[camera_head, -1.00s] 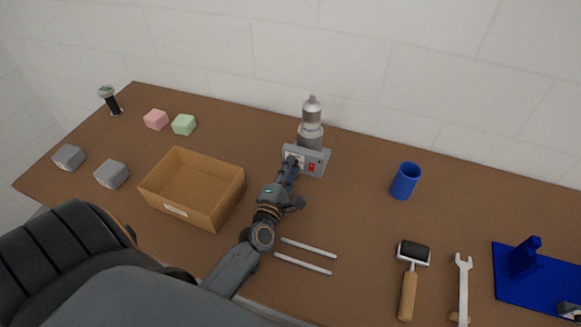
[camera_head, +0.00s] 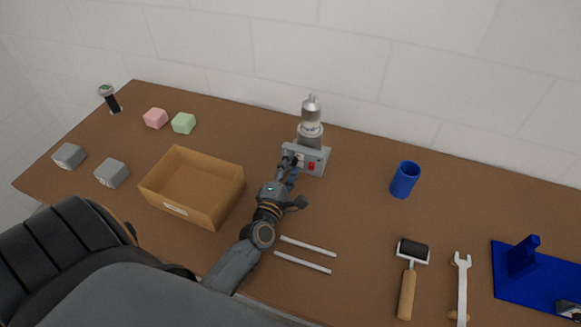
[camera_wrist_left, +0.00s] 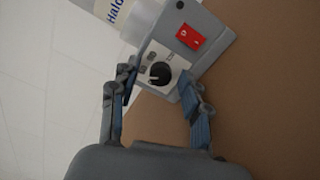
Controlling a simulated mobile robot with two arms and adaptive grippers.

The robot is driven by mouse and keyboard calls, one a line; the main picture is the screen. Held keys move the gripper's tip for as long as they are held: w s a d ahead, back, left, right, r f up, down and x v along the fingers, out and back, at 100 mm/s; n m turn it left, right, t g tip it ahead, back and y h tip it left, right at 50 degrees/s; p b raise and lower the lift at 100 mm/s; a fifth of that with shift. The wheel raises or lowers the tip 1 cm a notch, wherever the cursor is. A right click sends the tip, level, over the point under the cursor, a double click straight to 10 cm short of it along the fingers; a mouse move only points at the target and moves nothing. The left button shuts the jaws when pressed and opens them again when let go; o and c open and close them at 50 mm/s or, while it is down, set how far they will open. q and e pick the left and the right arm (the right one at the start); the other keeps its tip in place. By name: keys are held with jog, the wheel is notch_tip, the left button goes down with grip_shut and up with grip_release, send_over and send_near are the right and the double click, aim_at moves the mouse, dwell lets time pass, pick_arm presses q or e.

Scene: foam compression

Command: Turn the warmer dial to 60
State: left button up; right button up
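The warmer (camera_head: 318,158) is a grey box with a red switch, at the back middle of the table, with a silver-capped bottle (camera_head: 311,124) on it. In the left wrist view its black dial (camera_wrist_left: 160,73) sits on a white plate, beside the red switch (camera_wrist_left: 190,37). My left gripper (camera_head: 292,160) is at the warmer's front face. In the left wrist view its two fingers (camera_wrist_left: 156,92) are apart, one on each side of the dial plate, with a gap to the dial. The dial's number marks are too small to read. My right gripper is not in view.
A cardboard box (camera_head: 215,203) stands left of my left arm. Two white rods (camera_head: 305,254) lie right of the arm. A blue cup (camera_head: 405,180), a roller (camera_head: 410,275) and a wrench (camera_head: 462,285) are to the right. The table between warmer and cup is clear.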

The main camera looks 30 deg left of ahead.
pick_arm(q)
jog(key=shift+s, duration=0.25)
jog(key=v, duration=1.1)
jog(key=shift+s, duration=0.3)
